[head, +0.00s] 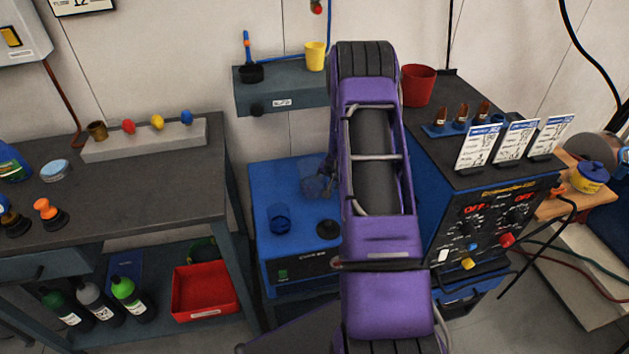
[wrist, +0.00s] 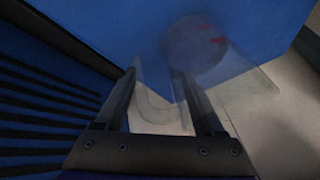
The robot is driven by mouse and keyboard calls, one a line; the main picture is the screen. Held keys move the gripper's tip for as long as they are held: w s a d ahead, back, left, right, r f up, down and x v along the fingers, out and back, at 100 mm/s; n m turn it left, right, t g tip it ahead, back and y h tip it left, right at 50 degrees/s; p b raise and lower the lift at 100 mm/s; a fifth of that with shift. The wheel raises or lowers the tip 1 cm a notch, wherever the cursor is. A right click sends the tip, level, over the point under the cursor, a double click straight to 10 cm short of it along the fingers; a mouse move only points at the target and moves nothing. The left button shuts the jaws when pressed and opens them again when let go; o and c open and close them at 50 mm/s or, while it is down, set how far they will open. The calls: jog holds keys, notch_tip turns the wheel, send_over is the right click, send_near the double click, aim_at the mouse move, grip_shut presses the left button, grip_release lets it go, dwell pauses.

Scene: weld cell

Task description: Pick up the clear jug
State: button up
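The clear jug (head: 313,186) is see-through and shows faintly at the back of the blue unit's top in the head view, partly hidden by my arm. In the wrist view the clear jug (wrist: 240,88) lies across the right finger, with its round end up the picture and a thin curved part between the fingers. My gripper (wrist: 155,74) is open, its two fingers apart around that thin part. I cannot tell whether either finger touches it. In the head view my arm hides most of the gripper.
A blue see-through cup (head: 279,217) stands on the blue unit (head: 262,190), near a dark round piece (head: 327,230). A grey shelf (head: 280,97) hangs behind. A dark workbench (head: 100,215) is at left, and a control unit (head: 490,215) with cards stands close at right.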

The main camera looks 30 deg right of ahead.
grip_shut()
jog(key=shift+r, duration=0.15)
dwell(0.4)
notch_tip(320, 180, up, 10)
jog(key=p, duration=0.5)
jog(key=shift+f+p, duration=0.2)
jog(key=shift+p, duration=0.1)
jog(key=shift+r, duration=0.1)
dwell(2.9)
